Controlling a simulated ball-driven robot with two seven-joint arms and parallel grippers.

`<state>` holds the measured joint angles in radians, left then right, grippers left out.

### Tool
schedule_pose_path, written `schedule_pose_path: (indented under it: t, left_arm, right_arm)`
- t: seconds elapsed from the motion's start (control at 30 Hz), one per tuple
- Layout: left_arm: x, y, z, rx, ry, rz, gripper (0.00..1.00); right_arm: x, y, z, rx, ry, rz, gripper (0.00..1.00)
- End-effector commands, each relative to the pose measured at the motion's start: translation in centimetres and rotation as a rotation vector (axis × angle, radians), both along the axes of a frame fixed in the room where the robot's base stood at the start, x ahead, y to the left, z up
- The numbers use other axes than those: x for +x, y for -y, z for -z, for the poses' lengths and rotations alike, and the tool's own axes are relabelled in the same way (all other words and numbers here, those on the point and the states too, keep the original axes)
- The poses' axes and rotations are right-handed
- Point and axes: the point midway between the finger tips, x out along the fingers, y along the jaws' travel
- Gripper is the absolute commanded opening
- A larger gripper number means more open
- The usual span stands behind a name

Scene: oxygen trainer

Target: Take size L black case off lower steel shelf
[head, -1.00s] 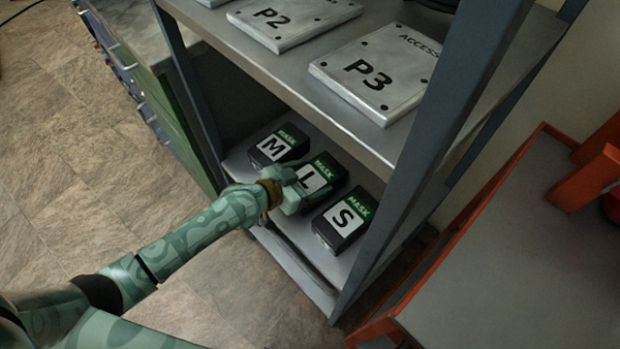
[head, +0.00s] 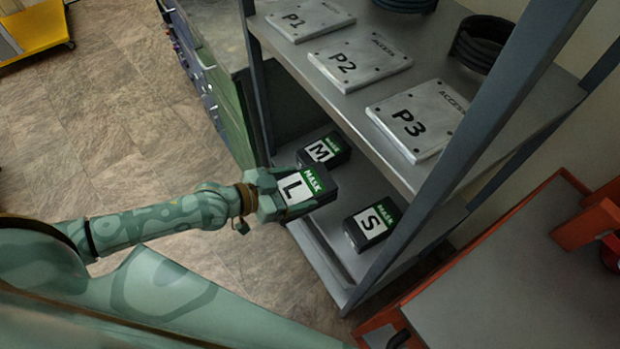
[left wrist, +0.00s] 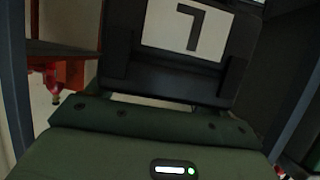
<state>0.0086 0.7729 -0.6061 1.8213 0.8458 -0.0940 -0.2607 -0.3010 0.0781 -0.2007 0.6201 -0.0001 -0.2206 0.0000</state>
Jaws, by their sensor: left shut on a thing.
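The size L black case (head: 312,184), with a white L label and a green MASK strip, is held in my left gripper (head: 285,195) at the front of the lower steel shelf (head: 345,225). My left gripper is shut on the case, with fingers along its sides. The case appears raised at the shelf's front edge; the exact gap below it is hidden. In the left wrist view the case (left wrist: 165,75) fills the upper middle, its L label upside down. The M case (head: 325,150) and the S case (head: 372,225) stand on the lower shelf. My right gripper is not in view.
The upper shelf (head: 375,95) holds grey plates P1, P2 and P3 (head: 415,122) and black coils (head: 483,42). A steel upright (head: 450,180) stands right of the S case. An orange-edged table (head: 500,290) is at right.

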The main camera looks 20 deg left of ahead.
Motion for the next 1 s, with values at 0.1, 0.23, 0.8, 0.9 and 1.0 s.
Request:
schedule_pose_path:
  t: [0.1,0.23,0.8,0.9,1.0]
  left_arm:
    - [-1.2,-0.8,-0.2,-0.001,0.001,0.001,0.41]
    - [-2.4,-1.6,-0.2,-0.001,0.001,0.000,0.41]
    - [-7.9,-5.2,-0.2,-0.001,-0.001,0.001,0.41]
    - [-8.9,-5.9,-0.2,-0.001,0.001,0.000,0.41]
    - [-9.8,-6.5,-0.2,-0.001,0.000,0.000,0.41]
  right_arm:
    - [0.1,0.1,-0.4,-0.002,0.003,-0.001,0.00]
    - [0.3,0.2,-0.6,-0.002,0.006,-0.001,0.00]
    - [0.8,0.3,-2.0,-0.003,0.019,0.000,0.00]
    - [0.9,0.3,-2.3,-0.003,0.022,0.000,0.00]
    - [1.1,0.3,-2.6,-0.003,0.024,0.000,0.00]
